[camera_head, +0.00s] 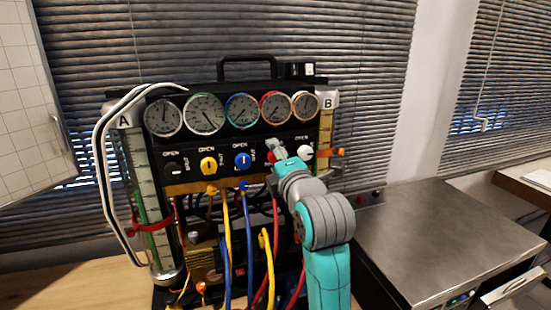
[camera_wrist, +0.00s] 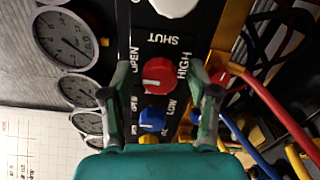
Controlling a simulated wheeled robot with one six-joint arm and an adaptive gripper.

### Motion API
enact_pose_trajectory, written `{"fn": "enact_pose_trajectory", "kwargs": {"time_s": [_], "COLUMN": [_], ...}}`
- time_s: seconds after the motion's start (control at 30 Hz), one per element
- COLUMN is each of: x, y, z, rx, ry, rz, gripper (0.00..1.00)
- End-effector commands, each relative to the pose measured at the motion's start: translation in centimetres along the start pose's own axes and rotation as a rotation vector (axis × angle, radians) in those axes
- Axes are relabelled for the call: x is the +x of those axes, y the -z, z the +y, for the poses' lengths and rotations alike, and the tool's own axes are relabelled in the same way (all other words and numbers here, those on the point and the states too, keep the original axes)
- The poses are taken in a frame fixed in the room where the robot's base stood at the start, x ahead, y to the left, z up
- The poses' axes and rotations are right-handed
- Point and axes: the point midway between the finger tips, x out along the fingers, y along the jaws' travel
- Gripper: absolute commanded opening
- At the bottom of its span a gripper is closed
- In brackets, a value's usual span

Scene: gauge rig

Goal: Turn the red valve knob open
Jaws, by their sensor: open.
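The red valve knob (camera_wrist: 158,75) sits on the black panel, with the words OPEN, SHUT, HIGH and LOW printed around it in the wrist view. It has a pale pointer mark. My gripper (camera_wrist: 163,82) is open, with one finger on each side of the red knob; I cannot tell whether either finger touches it. In the head view my gripper (camera_head: 277,152) is in front of the panel and hides most of the red knob (camera_head: 270,157).
A white knob (camera_head: 305,152), a blue knob (camera_head: 242,160), a yellow knob (camera_head: 208,165) and a black knob (camera_head: 174,169) share the panel (camera_head: 190,150). Several gauges (camera_head: 204,114) sit above. Coloured hoses (camera_head: 226,240) hang below. A steel counter (camera_head: 440,235) stands right.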

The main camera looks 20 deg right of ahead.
Motion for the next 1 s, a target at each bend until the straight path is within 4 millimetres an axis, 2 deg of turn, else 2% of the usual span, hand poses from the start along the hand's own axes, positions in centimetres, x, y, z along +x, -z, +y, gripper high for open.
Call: {"fn": "enact_pose_trajectory", "kwargs": {"time_s": [0.17,0.4,0.6,0.8,1.0], "x": [-2.6,-7.4,-10.2,-11.3,-11.3], "y": [0.0,0.0,0.0,0.0,0.0], "z": [0.0,0.0,0.0,-0.1,-0.1], "rx": [0.0,0.0,0.0,0.0,0.0], "ry": [-0.001,-0.002,-0.001,0.001,0.001], "rz": [0.0,0.0,0.0,0.0,0.0], "gripper": [0.6,0.6,0.6,0.6,0.6]}}
